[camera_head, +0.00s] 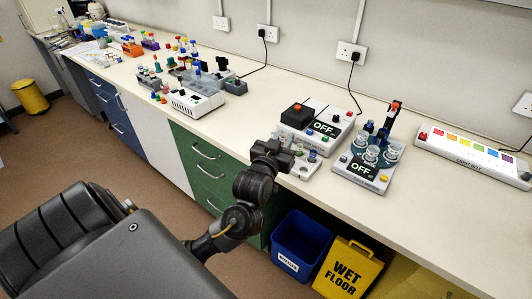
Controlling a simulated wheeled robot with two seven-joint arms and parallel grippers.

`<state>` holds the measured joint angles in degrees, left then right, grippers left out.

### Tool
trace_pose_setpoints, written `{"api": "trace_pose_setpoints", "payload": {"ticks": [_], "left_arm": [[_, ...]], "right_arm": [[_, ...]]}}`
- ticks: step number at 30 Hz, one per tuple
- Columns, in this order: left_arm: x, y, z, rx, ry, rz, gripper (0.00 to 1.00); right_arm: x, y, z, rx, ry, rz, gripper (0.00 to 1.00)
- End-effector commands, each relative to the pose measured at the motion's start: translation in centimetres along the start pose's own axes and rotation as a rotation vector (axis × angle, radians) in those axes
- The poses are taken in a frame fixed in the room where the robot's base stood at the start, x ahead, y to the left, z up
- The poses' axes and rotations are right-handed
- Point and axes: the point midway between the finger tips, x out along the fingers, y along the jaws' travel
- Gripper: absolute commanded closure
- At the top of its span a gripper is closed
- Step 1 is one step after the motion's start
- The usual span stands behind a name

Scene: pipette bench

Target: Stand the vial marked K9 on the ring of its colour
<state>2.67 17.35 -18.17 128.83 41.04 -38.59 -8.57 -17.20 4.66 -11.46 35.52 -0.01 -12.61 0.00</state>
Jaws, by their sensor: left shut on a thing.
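My left gripper (284,155) is at the near edge of the bench, at the left of a small pale rack (305,172) that holds a few small capped vials. One vial there has a blue top (312,155). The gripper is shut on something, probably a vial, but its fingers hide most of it. I cannot read a K9 mark on any vial. I cannot make out coloured rings for certain; a white box (468,154) at the right carries a row of coloured squares. My right gripper is not in view.
Behind the rack stands a device with a black block and an OFF display (322,128). Right of it is another OFF device (363,178) with clear cups. A white unit (196,103) and crowded labware stand at the left. The bench front at right (440,215) is bare.

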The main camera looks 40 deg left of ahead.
Motion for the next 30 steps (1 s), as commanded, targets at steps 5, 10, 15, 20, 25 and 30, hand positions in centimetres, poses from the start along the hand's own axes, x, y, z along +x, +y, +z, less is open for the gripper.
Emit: {"api": "trace_pose_setpoints", "payload": {"ticks": [5, 10, 15, 20, 25, 30], "left_arm": [[0.9, -1.0, 0.6, 0.009, -0.001, -0.001, 1.0], [3.7, -4.1, 2.1, 0.015, -0.003, -0.002, 1.0], [6.6, -7.2, 4.3, 0.011, -0.005, -0.002, 1.0], [8.0, -8.6, 7.2, 0.005, -0.002, -0.001, 1.0], [8.7, -9.3, 8.6, 0.002, 0.0, 0.001, 1.0], [8.9, -9.4, 8.9, 0.002, -0.001, 0.001, 1.0]], "right_arm": [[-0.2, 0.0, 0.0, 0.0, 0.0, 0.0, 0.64], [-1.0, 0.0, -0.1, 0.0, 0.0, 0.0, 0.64], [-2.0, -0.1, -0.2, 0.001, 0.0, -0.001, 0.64], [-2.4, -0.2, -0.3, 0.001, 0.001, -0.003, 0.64], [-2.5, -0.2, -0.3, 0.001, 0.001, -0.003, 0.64], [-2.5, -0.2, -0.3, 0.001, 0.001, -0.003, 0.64]]}}
